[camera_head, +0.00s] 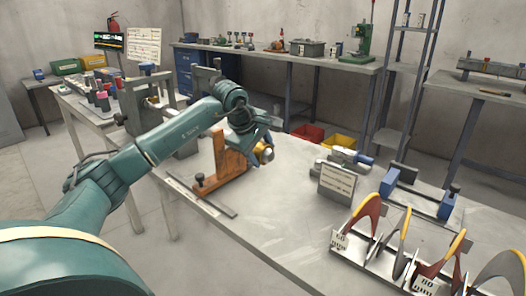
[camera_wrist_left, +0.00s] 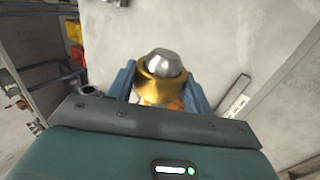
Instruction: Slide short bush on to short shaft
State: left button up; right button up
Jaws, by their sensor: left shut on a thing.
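The short bush is a brass-coloured ring (camera_wrist_left: 152,86) between the two blue fingers of my left gripper (camera_wrist_left: 160,88) in the left wrist view. A silver rounded shaft end (camera_wrist_left: 166,63) shows at the ring's opening, with the ring around it. How far along the shaft the ring sits is hidden. In the head view my left gripper (camera_head: 262,138) is at the upper right of an upright orange bracket (camera_head: 230,157), and the brass ring (camera_head: 267,155) shows just below the fingers. The gripper is shut on the ring. My right gripper is not in view.
The orange bracket stands on the grey bench (camera_head: 275,215) beside a flat metal strip (camera_head: 215,203). To the right are a sign plate (camera_head: 337,184), a blue-ended fixture (camera_head: 418,192) and a rack of curved auger flights (camera_head: 385,250). The bench middle is clear.

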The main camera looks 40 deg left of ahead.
pick_arm(q)
jog(key=shift+w+a+p, duration=0.15)
jog(key=shift+a+p, duration=0.15)
jog(key=shift+a, duration=1.45)
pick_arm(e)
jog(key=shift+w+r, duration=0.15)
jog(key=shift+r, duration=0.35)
pick_arm(q)
jog(key=o, duration=1.3)
jog(key=shift+c, duration=0.2)
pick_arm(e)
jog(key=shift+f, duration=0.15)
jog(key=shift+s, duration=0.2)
pick_arm(q)
jog(key=p+v, duration=0.1)
jog(key=v, duration=1.2)
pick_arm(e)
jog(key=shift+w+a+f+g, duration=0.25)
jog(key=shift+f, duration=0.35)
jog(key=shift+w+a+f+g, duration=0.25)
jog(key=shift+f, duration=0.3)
pick_arm(q)
jog(key=shift+r, duration=0.1)
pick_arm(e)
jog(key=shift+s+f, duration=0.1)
